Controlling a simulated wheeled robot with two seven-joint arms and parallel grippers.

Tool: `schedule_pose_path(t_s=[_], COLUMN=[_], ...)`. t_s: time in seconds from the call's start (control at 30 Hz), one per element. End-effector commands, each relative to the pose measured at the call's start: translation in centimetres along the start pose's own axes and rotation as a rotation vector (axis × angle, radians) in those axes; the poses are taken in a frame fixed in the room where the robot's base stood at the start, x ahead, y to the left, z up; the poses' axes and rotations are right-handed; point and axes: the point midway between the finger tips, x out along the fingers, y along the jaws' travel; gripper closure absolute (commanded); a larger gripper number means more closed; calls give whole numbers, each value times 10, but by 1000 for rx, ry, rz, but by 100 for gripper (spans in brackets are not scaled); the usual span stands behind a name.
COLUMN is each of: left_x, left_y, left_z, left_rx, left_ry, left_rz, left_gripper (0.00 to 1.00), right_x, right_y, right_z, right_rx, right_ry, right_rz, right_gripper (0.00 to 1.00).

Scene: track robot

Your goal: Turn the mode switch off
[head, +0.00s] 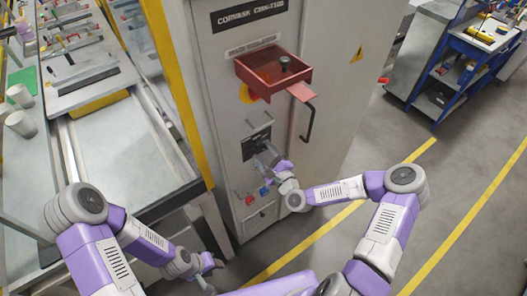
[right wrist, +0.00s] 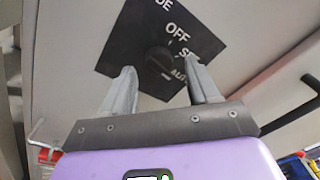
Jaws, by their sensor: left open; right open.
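The mode switch is a round black knob (right wrist: 159,60) on a black plate (right wrist: 125,47). In the right wrist view the plate reads "OFF" above the knob, with partly cut words to its right. A faint light mark on the knob's lower edge seems to face "AUT"; its exact setting is hard to tell. In the head view the plate (head: 250,146) is on the cabinet front, partly hidden by my right gripper (head: 264,152). My right gripper (right wrist: 161,82) is open, its fingers apart below and to either side of the knob. My left gripper (head: 213,271) is open, low, away from the switch.
The cabinet (head: 225,70) has a red open box (head: 268,86) above the plate and a black handle (head: 309,122) to the right. A red knob (head: 249,200) and a blue knob (head: 264,191) are below.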

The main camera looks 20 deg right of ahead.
Motion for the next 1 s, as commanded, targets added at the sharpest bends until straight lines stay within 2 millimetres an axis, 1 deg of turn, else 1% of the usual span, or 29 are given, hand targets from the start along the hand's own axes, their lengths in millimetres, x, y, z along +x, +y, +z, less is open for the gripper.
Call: schedule_pose_path(t_s=[0.1,0.37,0.4,0.47,0.73,0.77,1.0], left_x=[-1,-1,-1,-1,-1,-1,2], left_y=[0,0,0,0,0,0,-1], left_z=[0,0,0,0,0,0,0], left_rx=[0,0,0,0,0,0,0], left_ry=[0,0,0,0,0,0,0], left_rz=[0,0,0,0,0,0,0], left_gripper=[57,57,57,57,57,57,57], right_x=[8,9,9,9,9,9,9], right_y=[0,1,1,1,1,1,1], right_z=[0,0,0,0,0,0,0], right_rx=[1,2,1,1,1,1,-24], right_ry=[0,1,1,1,1,1,-1], right_rz=[2,3,3,3,2,2,1], right_gripper=[40,40,43,52,94,96,96])
